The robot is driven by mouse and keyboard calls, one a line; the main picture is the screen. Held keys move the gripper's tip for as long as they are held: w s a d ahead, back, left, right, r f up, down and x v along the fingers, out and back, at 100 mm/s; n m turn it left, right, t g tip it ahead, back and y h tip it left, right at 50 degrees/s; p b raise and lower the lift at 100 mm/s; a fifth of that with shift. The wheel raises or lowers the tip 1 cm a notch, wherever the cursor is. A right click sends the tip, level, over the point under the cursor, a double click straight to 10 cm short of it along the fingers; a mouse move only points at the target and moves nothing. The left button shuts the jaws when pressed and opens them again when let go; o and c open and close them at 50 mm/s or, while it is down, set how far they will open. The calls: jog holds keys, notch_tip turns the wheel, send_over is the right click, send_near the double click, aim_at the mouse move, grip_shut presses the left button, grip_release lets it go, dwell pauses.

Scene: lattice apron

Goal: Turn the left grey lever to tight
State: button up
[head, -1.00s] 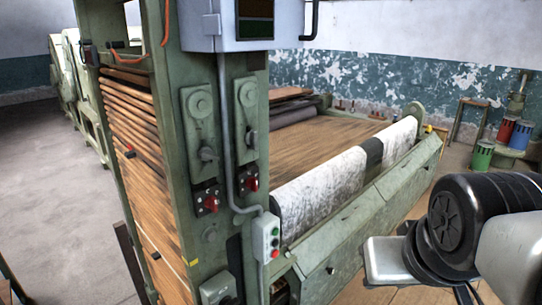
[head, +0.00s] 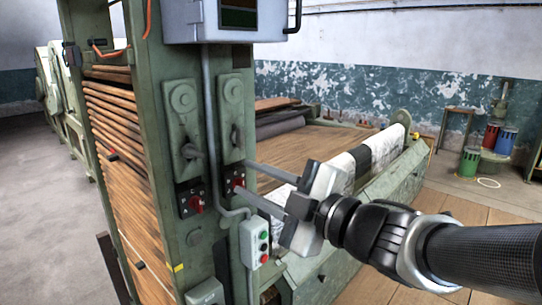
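The left grey lever (head: 188,151) sits on the left green plate of the machine's upright, below a round boss, with its handle hanging down. A similar right grey lever (head: 235,137) is on the plate beside it, its handle also roughly vertical. My gripper (head: 240,177) is open, its two long grey fingers pointing left and spread one above the other. The fingertips appear near the right red switch, below the right lever and to the right of the left lever. Nothing shows between them. Contact with the panel cannot be told. I cannot read any tight marking.
Red rotary switches, left (head: 195,204) and right (head: 237,185), sit below the levers. A grey conduit (head: 210,130) runs between the two plates to a push-button box (head: 254,243). A large grey box (head: 222,20) overhangs above. A white fabric roll (head: 340,172) lies behind my gripper.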

aim_at(195, 154)
jog(key=x, duration=1.6)
jog(key=shift+w+a+p, duration=0.2)
jog(key=shift+w+p, duration=0.05)
jog(key=shift+p, duration=0.05)
jog(key=shift+c, duration=0.2)
grip_shut()
